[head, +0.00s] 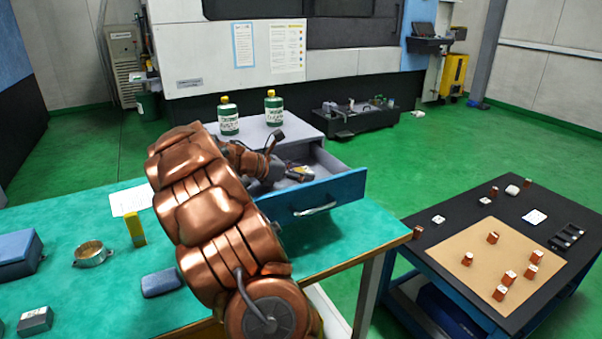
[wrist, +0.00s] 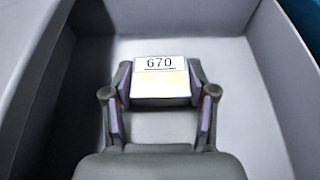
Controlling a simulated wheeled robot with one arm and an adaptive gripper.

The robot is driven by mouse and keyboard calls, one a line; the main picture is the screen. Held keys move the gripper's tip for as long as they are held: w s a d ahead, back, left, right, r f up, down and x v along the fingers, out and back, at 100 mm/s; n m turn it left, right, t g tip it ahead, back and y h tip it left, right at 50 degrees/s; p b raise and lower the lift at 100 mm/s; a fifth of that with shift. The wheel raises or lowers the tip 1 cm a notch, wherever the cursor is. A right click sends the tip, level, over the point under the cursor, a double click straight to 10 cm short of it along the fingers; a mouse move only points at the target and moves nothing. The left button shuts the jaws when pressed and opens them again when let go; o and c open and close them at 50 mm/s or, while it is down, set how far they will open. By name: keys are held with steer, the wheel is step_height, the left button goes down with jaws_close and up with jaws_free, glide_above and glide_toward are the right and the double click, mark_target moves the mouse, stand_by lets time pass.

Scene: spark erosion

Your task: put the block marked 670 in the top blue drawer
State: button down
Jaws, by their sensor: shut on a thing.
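The block marked 670 (wrist: 160,82) is between my gripper's two fingers in the wrist view, with its white number label facing the camera. My gripper (wrist: 160,92) is shut on it, inside the grey-walled open drawer. In the head view the top blue drawer (head: 338,192) is pulled out of the grey cabinet (head: 305,137). My gripper (head: 297,174) reaches into the drawer there, partly hidden by my copper arm. Whether the block touches the drawer floor I cannot tell.
Two green bottles (head: 228,116) stand on the cabinet. The green table holds a yellow block (head: 135,229), a brass ring (head: 91,253) and a blue case (head: 161,283). A black cart (head: 450,216) at right carries several copper-coloured blocks on a tan mat (head: 470,285).

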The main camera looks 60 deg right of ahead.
steer(key=shift+r, duration=0.1)
steer(key=shift+c, duration=1.7)
jaws_free()
steer(key=shift+w+a+r, duration=0.15)
steer(key=shift+w+a, duration=0.1)
steer(key=v, duration=1.1)
steer(key=shift+w+a, duration=0.1)
steer(key=shift+a, duration=0.05)
